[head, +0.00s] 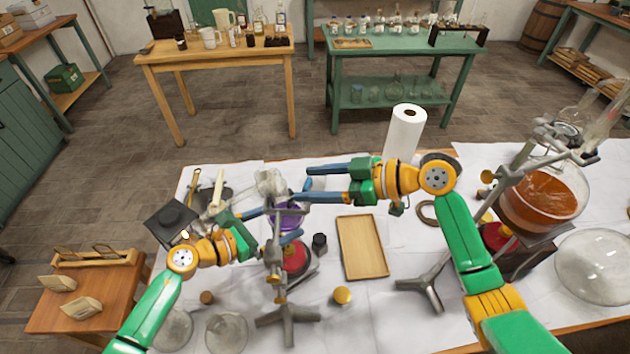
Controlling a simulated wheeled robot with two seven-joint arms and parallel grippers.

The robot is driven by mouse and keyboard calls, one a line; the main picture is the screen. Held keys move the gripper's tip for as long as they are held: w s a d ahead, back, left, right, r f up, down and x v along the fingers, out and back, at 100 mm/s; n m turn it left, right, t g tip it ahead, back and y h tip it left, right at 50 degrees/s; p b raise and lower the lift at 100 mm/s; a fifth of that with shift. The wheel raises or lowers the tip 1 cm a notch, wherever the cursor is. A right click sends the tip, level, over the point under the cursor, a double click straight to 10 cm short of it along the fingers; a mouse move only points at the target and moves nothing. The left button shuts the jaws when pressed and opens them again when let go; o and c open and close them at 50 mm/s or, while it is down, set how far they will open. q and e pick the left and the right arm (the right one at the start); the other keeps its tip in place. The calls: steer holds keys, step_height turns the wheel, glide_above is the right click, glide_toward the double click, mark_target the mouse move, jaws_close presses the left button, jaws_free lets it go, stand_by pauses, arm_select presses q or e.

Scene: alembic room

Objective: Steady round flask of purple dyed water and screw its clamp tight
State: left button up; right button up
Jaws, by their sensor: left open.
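The round flask of purple dyed water (287,219) sits in the metal clamp stand (275,258) at the centre-left of the white-covered bench, above a red burner-like base (296,257). The clamp (290,208) crosses in front of the flask and partly hides it. My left gripper (278,224) is open, its blue fingers close to the flask and stand; whether they touch the glass cannot be told. My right gripper (300,184) is open, its blue fingers pointing left, above and behind the flask. The clamp's screw is too small to make out.
A paper roll (405,131) stands at the back. An orange-filled flask (541,200) on another stand is at right. Clear glass flasks (227,333) are at front left.

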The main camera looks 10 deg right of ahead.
jaws_close()
steer(key=shift+s+m+t, duration=0.1)
steer(key=shift+m+t, duration=0.2)
steer(key=m+t+h, duration=0.2)
steer(key=m, duration=0.1)
steer(key=m+t+h, duration=0.1)
steer(key=t, duration=0.1)
steer(key=shift+s+a, duration=0.3)
steer(key=shift+a, duration=0.05)
steer(key=m+t+h, duration=0.2)
steer(key=m+h, duration=0.3)
steer(key=shift+s+a+f+t, duration=0.1)
steer(key=shift+a+t, duration=0.15)
steer(key=shift+t, duration=0.15)
steer(key=shift+m+h, duration=0.4)
steer(key=shift+h, duration=0.1)
